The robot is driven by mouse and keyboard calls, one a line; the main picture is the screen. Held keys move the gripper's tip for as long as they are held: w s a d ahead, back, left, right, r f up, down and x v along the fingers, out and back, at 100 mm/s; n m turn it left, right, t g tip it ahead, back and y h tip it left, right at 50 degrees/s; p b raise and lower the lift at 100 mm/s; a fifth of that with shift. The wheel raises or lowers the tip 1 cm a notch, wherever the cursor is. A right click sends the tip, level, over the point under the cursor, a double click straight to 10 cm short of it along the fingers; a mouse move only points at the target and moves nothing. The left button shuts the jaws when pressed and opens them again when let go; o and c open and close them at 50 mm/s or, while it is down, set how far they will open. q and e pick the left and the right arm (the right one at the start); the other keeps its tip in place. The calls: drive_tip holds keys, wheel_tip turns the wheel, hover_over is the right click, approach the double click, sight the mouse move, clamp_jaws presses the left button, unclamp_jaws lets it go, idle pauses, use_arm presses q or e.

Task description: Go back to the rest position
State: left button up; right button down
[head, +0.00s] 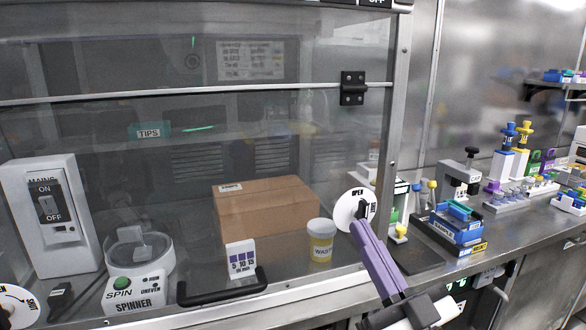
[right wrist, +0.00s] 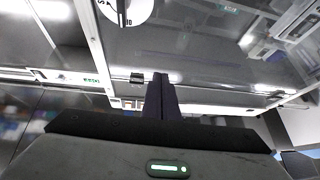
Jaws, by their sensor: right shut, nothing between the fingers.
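My right gripper (head: 357,226) comes in from the bottom right of the head view, its purple fingers pointing up and left. The fingers are shut together with nothing between them. The tips are just below the black handle of a white round dial (head: 346,207) marked OPEN, on the right of the glass front; I cannot tell whether they touch it. In the right wrist view the shut fingers (right wrist: 161,80) point up, and part of the white dial (right wrist: 125,10) shows above them, apart from the tips. My left gripper is not in view.
The glass-fronted cabinet has a black handle (head: 222,288) low in front. Behind the glass are a cardboard box (head: 265,212), a spinner (head: 138,262) and a waste jar (head: 320,241). The right bench (head: 520,228) holds blue boxes (head: 458,226) and several pipettes.

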drive_tip(key=s+f+m+g+h, duration=0.1)
drive_tip(key=s+f+g+h, duration=0.2)
drive_tip(key=f, duration=1)
drive_tip(key=s+f+m+g+h, duration=0.1)
drive_tip(key=s+f+g, duration=0.25)
drive_tip(key=f, duration=0.95)
drive_tip(key=s+d+f+g+h, duration=0.1)
drive_tip(key=s+d+f+g, duration=0.1)
drive_tip(key=s+f, duration=0.6)
drive_tip(key=s+d+f+m+g+h+p, duration=0.1)
drive_tip(key=s+d+f+g+h, duration=0.1)
drive_tip(key=s+f+g, duration=0.3)
drive_tip(key=s+f, duration=0.3)
drive_tip(key=f, duration=0.2)
drive_tip(key=shift+d+m+h, duration=0.3)
